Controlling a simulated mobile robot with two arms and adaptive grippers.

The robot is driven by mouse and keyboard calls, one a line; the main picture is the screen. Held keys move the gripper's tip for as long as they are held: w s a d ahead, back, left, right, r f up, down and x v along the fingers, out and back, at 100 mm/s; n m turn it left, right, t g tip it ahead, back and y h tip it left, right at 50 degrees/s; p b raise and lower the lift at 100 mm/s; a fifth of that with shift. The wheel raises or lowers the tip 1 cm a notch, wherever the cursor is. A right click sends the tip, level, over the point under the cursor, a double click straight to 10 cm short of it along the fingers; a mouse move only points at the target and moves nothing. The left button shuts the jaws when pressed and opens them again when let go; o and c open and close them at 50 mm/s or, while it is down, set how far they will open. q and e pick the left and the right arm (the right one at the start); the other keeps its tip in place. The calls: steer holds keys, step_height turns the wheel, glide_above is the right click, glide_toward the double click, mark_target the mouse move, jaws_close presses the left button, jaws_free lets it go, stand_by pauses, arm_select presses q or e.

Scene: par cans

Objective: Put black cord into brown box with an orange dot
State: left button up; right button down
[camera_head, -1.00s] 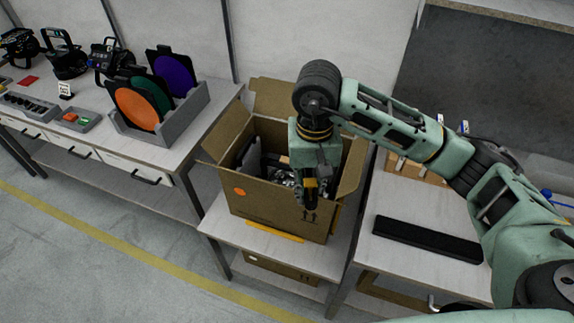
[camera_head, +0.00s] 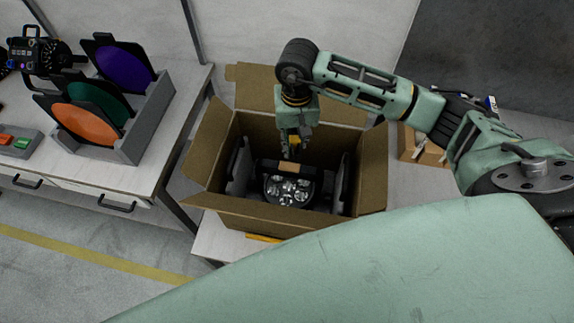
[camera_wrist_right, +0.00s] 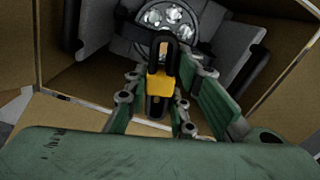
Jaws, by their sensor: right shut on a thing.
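The brown box (camera_head: 262,216) stands open on a table in the head view, its flaps spread. I cannot see its orange dot now. My right gripper (camera_head: 293,150) points down over the opening, towards its back. In the right wrist view the gripper (camera_wrist_right: 160,88) is shut on a black cord (camera_wrist_right: 165,44), which shows as a dark loop with a yellow piece (camera_wrist_right: 160,86) between the fingers. The cord is hard to make out in the head view, where a bit of yellow shows at the fingers. My left gripper is not in view.
A par can (camera_head: 287,190) with several lamps lies inside the box between grey inserts. At left, a grey rack (camera_head: 150,125) holds orange, green and purple filters on a white table. My own pale green body part covers the lower right of the head view.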

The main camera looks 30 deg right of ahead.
step_height(320, 180, down, 4)
steer(key=shift+r+b, duration=0.25)
steer(key=shift+b, duration=0.3)
steer(key=shift+w+f, duration=0.15)
steer(key=shift+f, duration=0.7)
steer(key=c, duration=1.4)
jaws_free()
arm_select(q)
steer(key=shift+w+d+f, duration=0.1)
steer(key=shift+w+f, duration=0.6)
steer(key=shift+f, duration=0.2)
arm_select(e)
step_height(320, 180, up, 12)
steer(key=shift+r, duration=0.1)
